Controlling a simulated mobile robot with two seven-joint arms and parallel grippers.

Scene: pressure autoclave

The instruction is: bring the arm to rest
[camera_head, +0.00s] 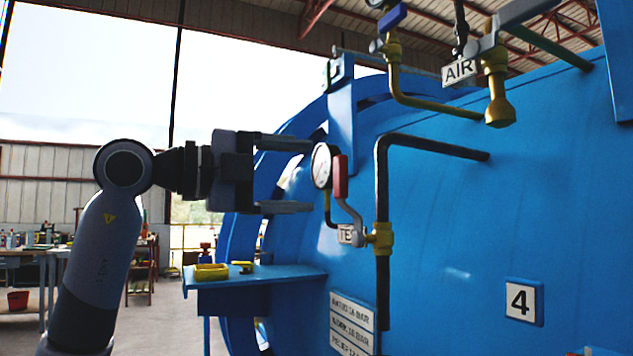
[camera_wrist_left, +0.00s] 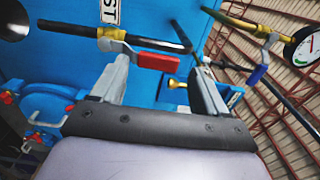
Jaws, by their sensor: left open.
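My left gripper (camera_head: 287,175) comes in from the left in the head view, held level in front of the blue autoclave (camera_head: 450,220). Its two fingers are spread, with nothing between them. The fingertips point at a round pressure gauge (camera_head: 322,166) and a red-handled valve lever (camera_head: 341,177); whether they touch cannot be told. In the left wrist view the open fingers of my left gripper (camera_wrist_left: 160,88) show, with the red lever handle (camera_wrist_left: 152,62) beyond them. My right gripper is not in view.
A brass valve (camera_head: 381,238) sits on a black pipe to the right. Above are yellow pipes and a blue-handled valve (camera_head: 391,17) near the AIR label (camera_head: 459,71).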

